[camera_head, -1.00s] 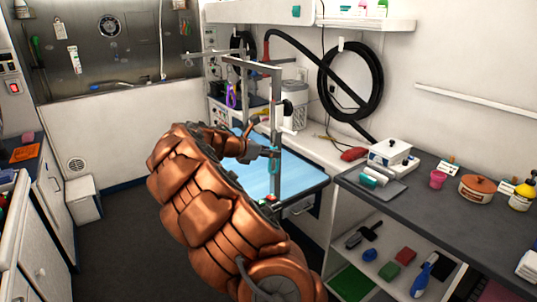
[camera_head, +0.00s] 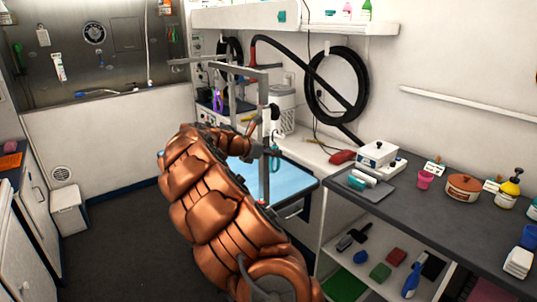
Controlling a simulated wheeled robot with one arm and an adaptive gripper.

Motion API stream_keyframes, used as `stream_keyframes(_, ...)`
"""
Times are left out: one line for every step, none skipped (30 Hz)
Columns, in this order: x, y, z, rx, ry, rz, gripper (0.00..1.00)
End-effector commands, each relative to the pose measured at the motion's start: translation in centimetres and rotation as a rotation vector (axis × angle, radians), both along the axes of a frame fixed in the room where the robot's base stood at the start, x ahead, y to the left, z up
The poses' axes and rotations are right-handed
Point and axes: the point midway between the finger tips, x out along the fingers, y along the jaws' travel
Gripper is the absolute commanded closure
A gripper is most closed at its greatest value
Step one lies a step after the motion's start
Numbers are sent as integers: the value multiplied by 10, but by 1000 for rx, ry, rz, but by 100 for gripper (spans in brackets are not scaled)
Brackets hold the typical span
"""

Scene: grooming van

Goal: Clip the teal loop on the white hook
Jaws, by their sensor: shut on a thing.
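My gripper (camera_head: 271,152) is at the upright grey post of the grooming arm (camera_head: 264,130), above the blue table top (camera_head: 248,174). It is shut on the teal loop (camera_head: 277,168), which hangs just below the fingers, to the right of the post. The loop is small in view and partly hidden by the fingers. I cannot pick out for sure a white hook on the grooming arm. A small pale hook (camera_head: 327,47) shows on the wall above the coiled black hose, well apart from the loop.
A purple loop (camera_head: 217,101) hangs farther back on the left. The coiled black hose (camera_head: 359,88) is on the wall. The dark counter (camera_head: 420,210) on the right holds a white device (camera_head: 376,155), a pink cup (camera_head: 425,179) and bottles. The floor (camera_head: 125,240) on the left is clear.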

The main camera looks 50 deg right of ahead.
Motion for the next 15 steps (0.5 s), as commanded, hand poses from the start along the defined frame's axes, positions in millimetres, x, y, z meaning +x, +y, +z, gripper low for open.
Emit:
stream_keyframes(-1,-3,0,0,0,-1,100)
stream_keyframes(-2,-5,-1,0,0,-1,100)
stream_keyframes(-2,-7,0,0,-1,0,100)
stream_keyframes(-2,-8,0,0,-1,0,100)
stream_keyframes(-3,-10,0,0,-1,0,100)
stream_keyframes(-4,-12,0,0,-1,0,100)
stream_keyframes(-4,-14,0,0,-2,-1,100)
stream_keyframes(-5,-16,0,-1,-1,-2,100)
stream_keyframes(-5,-18,0,-1,-1,-1,100)
stream_keyframes(-6,-19,0,-1,-1,-1,100)
stream_keyframes(-6,-21,0,-1,-1,-1,100)
stream_keyframes(-6,-23,0,-1,-1,1,100)
stream_keyframes(-6,-22,-2,-1,0,1,100)
stream_keyframes(-6,-22,-4,-1,0,0,100)
stream_keyframes(-6,-22,-6,0,0,0,100)
